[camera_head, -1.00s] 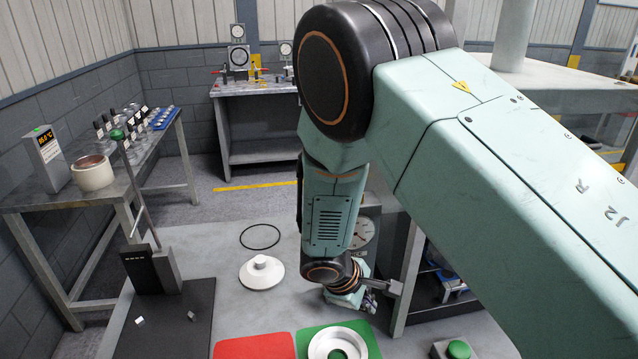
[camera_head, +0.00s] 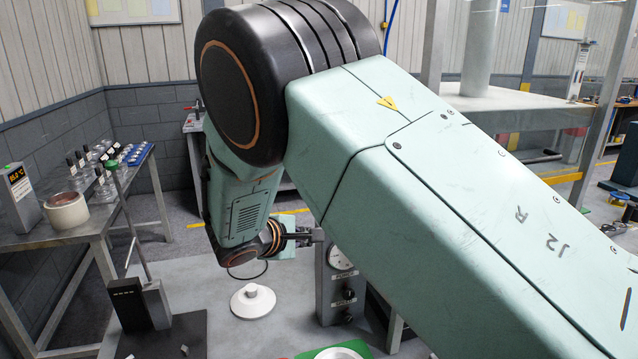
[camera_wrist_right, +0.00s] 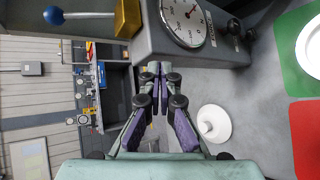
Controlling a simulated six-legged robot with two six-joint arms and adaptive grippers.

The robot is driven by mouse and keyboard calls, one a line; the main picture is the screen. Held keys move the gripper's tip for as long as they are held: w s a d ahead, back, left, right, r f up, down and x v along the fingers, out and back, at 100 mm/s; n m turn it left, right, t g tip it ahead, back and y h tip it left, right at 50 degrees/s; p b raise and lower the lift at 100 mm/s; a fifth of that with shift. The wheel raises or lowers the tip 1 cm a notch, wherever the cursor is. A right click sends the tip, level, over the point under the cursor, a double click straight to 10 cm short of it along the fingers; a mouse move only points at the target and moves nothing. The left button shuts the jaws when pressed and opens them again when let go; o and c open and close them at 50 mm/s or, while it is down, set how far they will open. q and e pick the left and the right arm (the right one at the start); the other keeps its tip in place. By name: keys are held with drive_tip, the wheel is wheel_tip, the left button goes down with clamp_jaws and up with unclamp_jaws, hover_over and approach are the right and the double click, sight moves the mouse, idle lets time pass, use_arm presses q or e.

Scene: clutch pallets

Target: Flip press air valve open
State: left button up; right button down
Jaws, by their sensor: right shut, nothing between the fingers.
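The press air valve shows in the right wrist view as a yellow block (camera_wrist_right: 127,18) with a thin lever (camera_wrist_right: 88,15) ending in a blue ball (camera_wrist_right: 53,15). The lever runs left in that picture, away from the grey gauge box (camera_wrist_right: 160,42). My right gripper (camera_wrist_right: 153,68) has its purple fingers together, empty, beside the box and apart from the valve. In the head view, the right gripper (camera_head: 303,236) is partly hidden by my arm, near the box top. The valve cannot be made out there. My left gripper is in neither view.
The box carries a dial gauge (camera_head: 339,258) and dark knobs (camera_head: 348,294). A bench (camera_head: 85,235) stands at left. Steel framing (camera_head: 440,60) stands behind my right arm.

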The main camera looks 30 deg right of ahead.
drive_tip(key=shift+w+a+r+t+h, duration=0.6)
drive_tip(key=shift+w+r+t+h, duration=1.1)
drive_tip(key=shift+r, duration=3.3)
drive_tip(key=w+d+f+g+y+p, duration=0.1)
drive_tip(key=w+d+f+p, duration=0.15)
drive_tip(key=w+d, duration=0.45)
drive_tip(key=s+p, duration=0.1)
drive_tip(key=s+d+r, duration=0.1)
drive_tip(key=s, duration=0.1)
drive_tip(key=s+d+p, duration=0.1)
drive_tip(key=shift+s+d+r+p, duration=0.25)
drive_tip(key=shift+s+p, duration=0.05)
drive_tip(key=shift+s, duration=0.1)
drive_tip(key=shift+w+f, duration=0.2)
drive_tip(key=shift+s+d, duration=0.1)
